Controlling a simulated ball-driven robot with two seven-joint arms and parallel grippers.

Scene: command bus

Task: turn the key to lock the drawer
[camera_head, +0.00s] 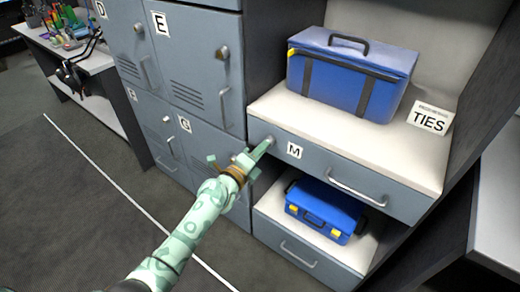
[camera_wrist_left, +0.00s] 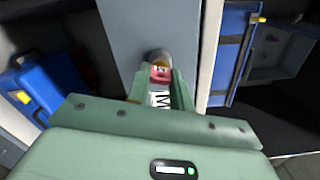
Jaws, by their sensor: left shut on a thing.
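The grey drawer (camera_head: 330,171) carries a white label "M" (camera_head: 294,151) and a metal handle. It looks closed. A round lock (camera_head: 271,139) sits at the left end of its front. My left gripper (camera_head: 266,145) reaches that lock with its fingertips. In the left wrist view, the gripper (camera_wrist_left: 160,82) is shut on a small reddish key (camera_wrist_left: 160,73) right at the round metal lock (camera_wrist_left: 158,56). The key's shaft is hidden, so its depth and turn are hard to tell. My right gripper is not in view.
A blue case (camera_head: 350,75) stands on the shelf above the drawer, beside a "TIES" sign (camera_head: 430,118). A smaller blue case (camera_head: 325,209) lies on the open shelf below. Grey lockers (camera_head: 185,60) stand to the left. The floor (camera_head: 80,220) at left is clear.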

